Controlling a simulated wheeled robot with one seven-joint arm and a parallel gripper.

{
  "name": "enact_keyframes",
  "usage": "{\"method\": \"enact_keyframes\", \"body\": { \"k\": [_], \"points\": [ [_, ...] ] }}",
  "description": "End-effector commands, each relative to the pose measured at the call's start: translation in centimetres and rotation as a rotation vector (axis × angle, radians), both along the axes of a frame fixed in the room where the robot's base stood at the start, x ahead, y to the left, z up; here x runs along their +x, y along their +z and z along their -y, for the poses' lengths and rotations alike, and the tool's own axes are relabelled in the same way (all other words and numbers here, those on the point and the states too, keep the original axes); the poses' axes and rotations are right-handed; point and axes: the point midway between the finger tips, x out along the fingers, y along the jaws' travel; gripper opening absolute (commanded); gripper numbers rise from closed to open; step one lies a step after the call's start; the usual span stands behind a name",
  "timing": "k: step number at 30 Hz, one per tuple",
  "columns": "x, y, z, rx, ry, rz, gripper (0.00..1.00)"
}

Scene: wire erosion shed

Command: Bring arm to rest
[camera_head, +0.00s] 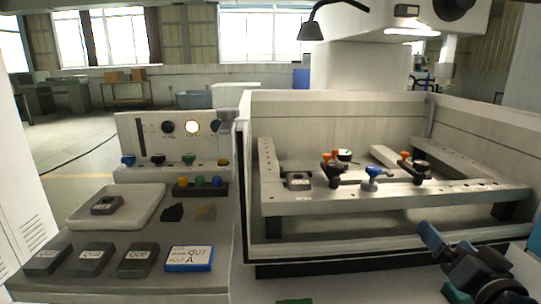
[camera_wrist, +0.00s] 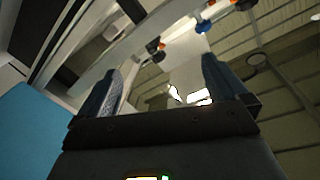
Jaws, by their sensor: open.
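My gripper (camera_head: 437,262) is at the lower right of the head view, in front of the machine tank and apart from it. Its two blue fingers are spread, with nothing between them. In the wrist view the gripper (camera_wrist: 160,78) shows both fingers apart, with an empty gap. Beyond them are a pale rail and clamps with orange and blue knobs.
The open tank (camera_head: 340,122) holds a work frame (camera_head: 450,190) with clamps and a dark block (camera_head: 298,181). At left, a bench carries a white tray (camera_head: 75,217), several dark blocks and a blue-edged card (camera_head: 189,259). A lamp (camera_head: 311,30) hangs above.

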Motion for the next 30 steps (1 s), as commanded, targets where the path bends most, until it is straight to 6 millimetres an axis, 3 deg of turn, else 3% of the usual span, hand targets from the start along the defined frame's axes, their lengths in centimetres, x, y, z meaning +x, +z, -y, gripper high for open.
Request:
{"method": "enact_keyframes", "body": {
  "k": [1, 6, 15, 23, 30],
  "points": [
    [-1.7, -2.0, -1.2, 0.0, -0.003, -0.018, 1.0],
    [-7.0, -6.4, -4.2, -0.025, -0.02, -0.057, 1.0],
    [-17.7, -11.4, -8.4, -0.106, -0.024, -0.129, 1.0],
    [-27.3, -12.5, -10.8, -0.208, 0.005, -0.187, 1.0],
    [-35.5, -11.3, -12.1, -0.323, 0.064, -0.228, 1.0]
  ]
}}
